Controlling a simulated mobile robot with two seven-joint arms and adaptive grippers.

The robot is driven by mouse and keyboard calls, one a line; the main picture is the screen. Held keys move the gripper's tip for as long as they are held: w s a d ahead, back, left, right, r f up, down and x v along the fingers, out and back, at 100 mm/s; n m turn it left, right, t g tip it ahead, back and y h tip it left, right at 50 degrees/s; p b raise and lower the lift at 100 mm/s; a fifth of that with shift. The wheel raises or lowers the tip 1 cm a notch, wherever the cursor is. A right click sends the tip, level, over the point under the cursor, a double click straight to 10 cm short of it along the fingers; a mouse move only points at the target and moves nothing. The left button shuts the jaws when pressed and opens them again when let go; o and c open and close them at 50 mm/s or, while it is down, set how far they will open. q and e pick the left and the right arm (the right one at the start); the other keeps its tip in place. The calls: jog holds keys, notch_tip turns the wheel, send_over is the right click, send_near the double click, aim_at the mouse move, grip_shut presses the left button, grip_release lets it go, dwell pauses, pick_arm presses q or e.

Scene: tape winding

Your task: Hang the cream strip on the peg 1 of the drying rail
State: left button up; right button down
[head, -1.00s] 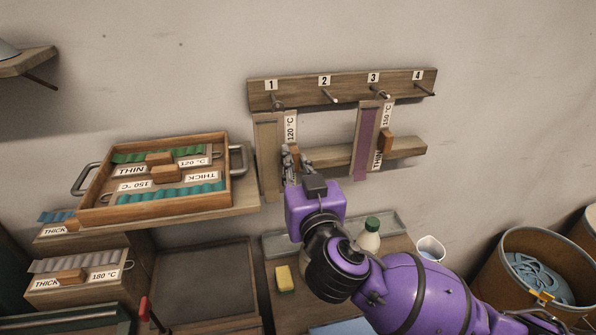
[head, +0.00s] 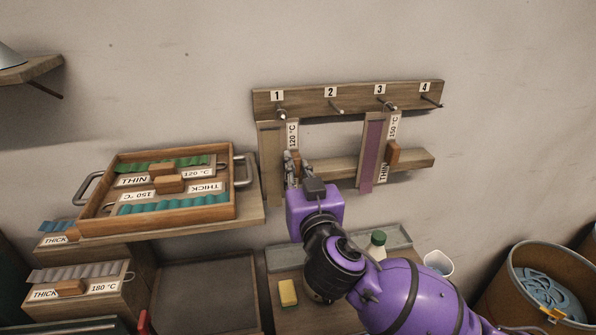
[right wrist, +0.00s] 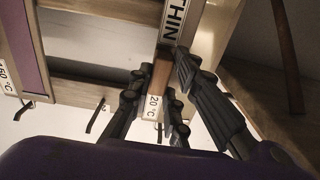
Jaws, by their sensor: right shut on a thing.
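The cream strip (head: 270,150) is on a board with a "120 °C" label and a wooden block. It stands upright against the drying rail (head: 305,103), its top edge just at peg 1 (head: 281,114). I cannot tell whether the peg passes through its hole. My right gripper (head: 292,160) is shut on the strip's wooden block; the right wrist view shows the block (right wrist: 160,75) between the fingers (right wrist: 165,85). My left gripper is not in view.
A purple strip (head: 373,150) hangs at peg 3; pegs 2 (head: 338,109) and 4 (head: 432,102) are bare. A tray (head: 98,215) with green and teal strips stands left. A bottle (head: 376,246), yellow sponge (head: 288,292) and cup (head: 438,263) sit below.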

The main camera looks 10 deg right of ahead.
dwell(0.4)
jog(key=c, duration=1.6)
grip_release()
jog(key=shift+o, duration=0.2)
